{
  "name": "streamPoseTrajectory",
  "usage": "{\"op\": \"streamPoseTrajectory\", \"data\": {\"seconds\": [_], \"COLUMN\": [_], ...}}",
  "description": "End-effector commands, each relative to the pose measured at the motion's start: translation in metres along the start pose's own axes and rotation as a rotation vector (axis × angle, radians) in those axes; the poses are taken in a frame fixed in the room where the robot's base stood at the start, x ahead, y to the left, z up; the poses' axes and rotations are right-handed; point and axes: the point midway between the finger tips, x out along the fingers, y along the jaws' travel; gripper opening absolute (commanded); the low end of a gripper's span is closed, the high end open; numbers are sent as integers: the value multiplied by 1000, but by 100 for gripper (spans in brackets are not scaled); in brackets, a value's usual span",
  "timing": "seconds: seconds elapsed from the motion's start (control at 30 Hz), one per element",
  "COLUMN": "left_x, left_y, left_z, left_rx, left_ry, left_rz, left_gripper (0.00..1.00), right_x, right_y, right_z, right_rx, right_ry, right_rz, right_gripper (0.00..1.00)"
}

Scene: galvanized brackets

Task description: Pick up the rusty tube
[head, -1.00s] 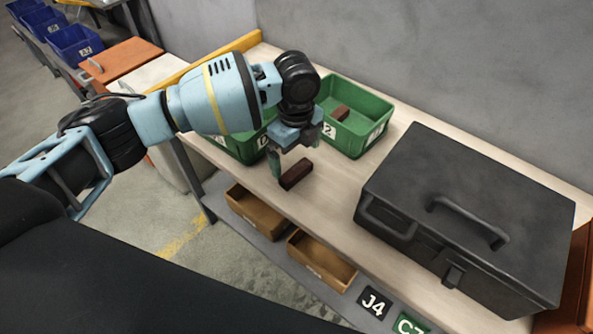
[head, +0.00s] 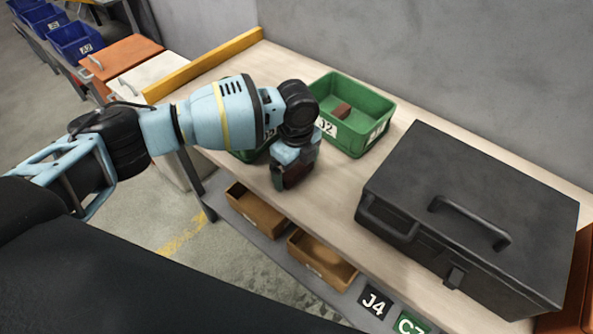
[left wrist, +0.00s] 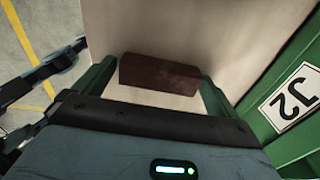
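The rusty tube (left wrist: 160,75) is a dark reddish-brown, block-like piece. In the left wrist view it lies crosswise between the two green fingers of my left gripper (left wrist: 160,82), its ends at or very close to the fingertips. I cannot tell whether the fingers press on it. In the head view my left gripper (head: 292,180) is low at the bench, and the tube (head: 296,173) shows partly behind and below it. Whether the tube rests on the bench or is just off it is unclear. My right gripper is not in view.
A green bin marked J2 (head: 376,138) holding a brown piece (head: 341,111) stands close behind the gripper. Another green bin is mostly hidden by my arm. A large black toolbox (head: 470,205) fills the right of the bench (head: 325,215).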

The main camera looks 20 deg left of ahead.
Motion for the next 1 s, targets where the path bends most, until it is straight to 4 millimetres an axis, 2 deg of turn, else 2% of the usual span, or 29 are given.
{"op": "streamPoseTrajectory", "data": {"seconds": [0.03,0.3,0.67,0.83,0.93,1.0], "left_x": [0,-1,-6,-23,-40,-38], "left_y": [0,0,-1,-1,-1,13], "left_z": [0,0,0,0,0,-3], "left_rx": [0,0,0,1,1,2], "left_ry": [0,0,0,0,0,1], "left_rz": [0,-1,-2,-4,-5,0], "left_gripper": [90,57,57,57,57,57], "right_x": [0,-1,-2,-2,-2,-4], "right_y": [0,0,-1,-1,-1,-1], "right_z": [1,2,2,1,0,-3], "right_rx": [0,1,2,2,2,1], "right_ry": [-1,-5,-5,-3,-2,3], "right_rz": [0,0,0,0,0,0], "right_gripper": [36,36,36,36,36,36]}}
